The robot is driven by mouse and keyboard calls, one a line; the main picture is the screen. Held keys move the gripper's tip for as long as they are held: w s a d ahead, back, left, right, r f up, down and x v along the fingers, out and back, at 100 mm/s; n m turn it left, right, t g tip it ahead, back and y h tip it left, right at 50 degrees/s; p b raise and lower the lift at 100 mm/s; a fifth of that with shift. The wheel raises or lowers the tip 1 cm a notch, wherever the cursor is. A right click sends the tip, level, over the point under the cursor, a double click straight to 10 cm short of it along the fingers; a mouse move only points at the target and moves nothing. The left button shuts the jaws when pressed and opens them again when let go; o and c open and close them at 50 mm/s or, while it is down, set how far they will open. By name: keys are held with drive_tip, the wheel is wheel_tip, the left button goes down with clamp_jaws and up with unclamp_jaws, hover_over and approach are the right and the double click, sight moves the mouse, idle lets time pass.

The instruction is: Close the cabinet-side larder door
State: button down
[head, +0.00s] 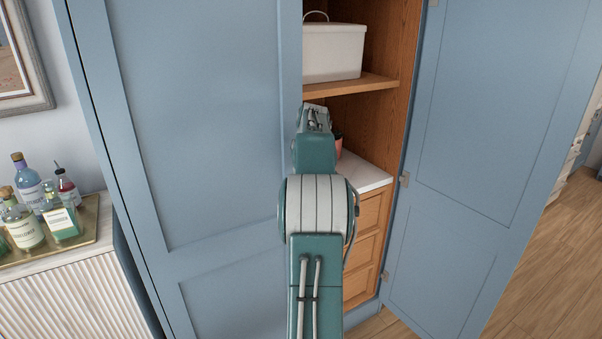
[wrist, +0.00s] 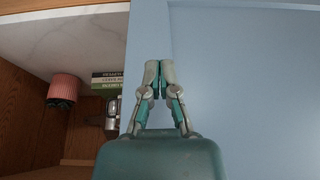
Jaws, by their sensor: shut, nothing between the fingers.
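The left larder door (head: 200,130) is a blue panelled door filling the left of the head view, beside a sideboard; I cannot tell whether it is fully shut. The right larder door (head: 480,130) stands wide open, its hinges along the right side of the opening. My gripper (wrist: 160,78) is shut and empty in the wrist view. Its fingertips overlap a blue door panel (wrist: 250,80) close to that panel's edge; I cannot tell whether they touch. In the head view my arm reaches toward the opening and mostly hides the gripper.
Inside the larder are a white bin (head: 333,52) on a wooden shelf (head: 365,87), a pale counter (head: 365,174) and wooden drawers (head: 367,215). The wrist view shows a pink pot (wrist: 63,88) and books (wrist: 107,80). Bottles stand on a tray (head: 92,232) at left.

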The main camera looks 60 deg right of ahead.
drive_tip(key=v, duration=0.9)
drive_tip(key=w+a+r+n, duration=0.1)
drive_tip(key=w+a+r, duration=0.1)
drive_tip(key=a, duration=1.4)
drive_tip(key=w+a+r+n, duration=0.1)
drive_tip(key=w+a+r, duration=0.15)
drive_tip(key=a, duration=1.35)
drive_tip(key=s+a+f+n+t+y, duration=0.1)
drive_tip(key=s+a+f, duration=0.5)
drive_tip(key=a, duration=0.5)
drive_tip(key=s+a+f+n, duration=0.2)
drive_tip(key=s+a+f, duration=0.5)
drive_tip(key=s+a, duration=0.3)
drive_tip(key=shift+a+t+y, duration=0.4)
drive_tip(key=shift+a, duration=0.3)
drive_tip(key=shift+d, duration=0.2)
